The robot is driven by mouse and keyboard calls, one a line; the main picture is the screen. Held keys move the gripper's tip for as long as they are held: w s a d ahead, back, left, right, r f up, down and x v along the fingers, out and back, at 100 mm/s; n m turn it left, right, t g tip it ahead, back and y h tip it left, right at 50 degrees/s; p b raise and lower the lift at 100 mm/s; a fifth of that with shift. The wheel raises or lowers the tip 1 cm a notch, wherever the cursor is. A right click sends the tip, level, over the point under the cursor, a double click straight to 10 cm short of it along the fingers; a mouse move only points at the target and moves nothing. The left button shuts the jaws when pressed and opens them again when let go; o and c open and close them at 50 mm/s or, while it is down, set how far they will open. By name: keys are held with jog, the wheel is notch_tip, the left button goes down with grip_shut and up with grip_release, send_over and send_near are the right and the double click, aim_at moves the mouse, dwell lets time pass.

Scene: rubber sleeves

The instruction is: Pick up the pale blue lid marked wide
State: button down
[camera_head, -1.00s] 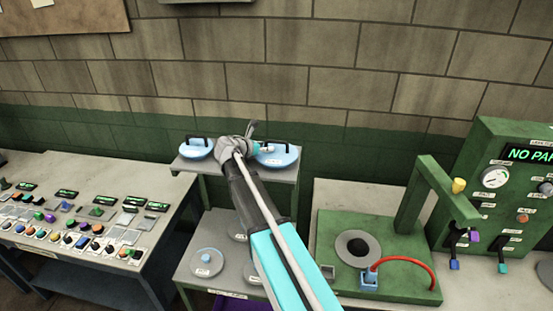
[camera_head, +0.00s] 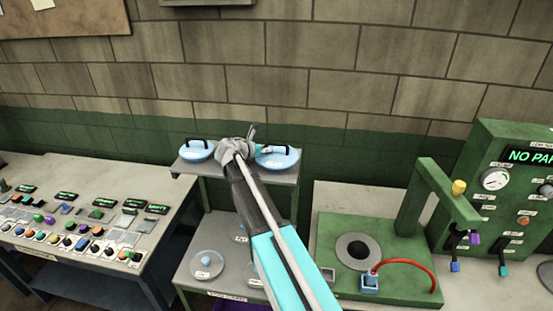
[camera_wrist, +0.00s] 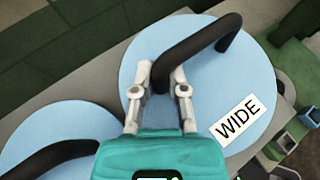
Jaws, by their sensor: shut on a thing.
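The pale blue lid (camera_wrist: 225,72) fills much of the wrist view, with a white label reading WIDE and a black bar handle (camera_wrist: 200,48). My gripper (camera_wrist: 160,82) is shut on one end of that handle, with a finger on each side. In the head view the same lid (camera_head: 280,162) is at the right of a grey upper shelf, apparently resting there. My gripper (camera_head: 265,150) reaches it from the left and hides part of the handle.
A second pale blue lid (camera_head: 196,154) with a black handle sits close by on the left of the shelf (camera_head: 235,172). Small discs (camera_head: 207,264) lie on the lower shelf. A green press (camera_head: 405,220) stands right; a button console (camera_head: 90,225) stands left. The wall is behind.

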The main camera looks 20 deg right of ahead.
jog(key=shift+r, duration=0.15)
dwell(0.4)
notch_tip(320, 180, up, 10)
jog(key=p, duration=1)
dwell(0.8)
